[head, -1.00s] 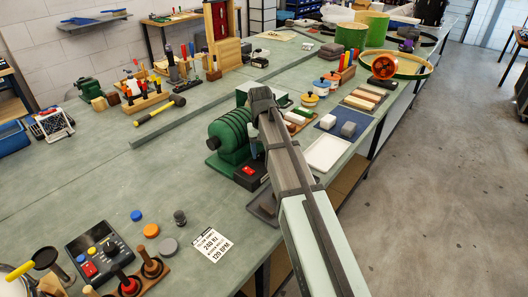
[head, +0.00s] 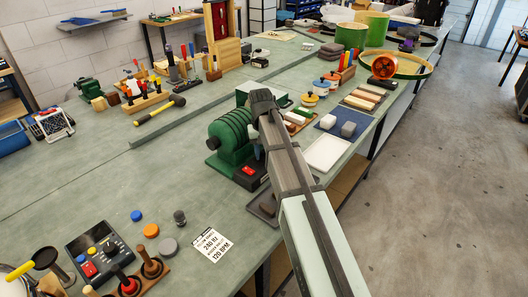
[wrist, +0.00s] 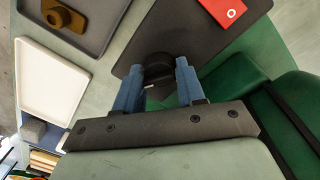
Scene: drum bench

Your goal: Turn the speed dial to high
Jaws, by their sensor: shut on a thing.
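The speed dial (wrist: 158,70) is a round black knob on a dark panel (wrist: 207,42) of the green machine (head: 228,138). In the wrist view my gripper (wrist: 157,84) has its two blue fingers on either side of the dial, shut on it. A small pale mark shows at the dial's edge between the fingers; I cannot read its setting. A red switch (wrist: 223,8) sits on the panel beyond the dial, and it also shows in the head view (head: 249,171). In the head view my arm hides the dial, and only a bit of blue finger shows beside the machine.
A grey tray (wrist: 102,40) holding a brown piece is close to the panel. A control box (head: 92,252) and a printed card (head: 212,244) lie at the front left.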

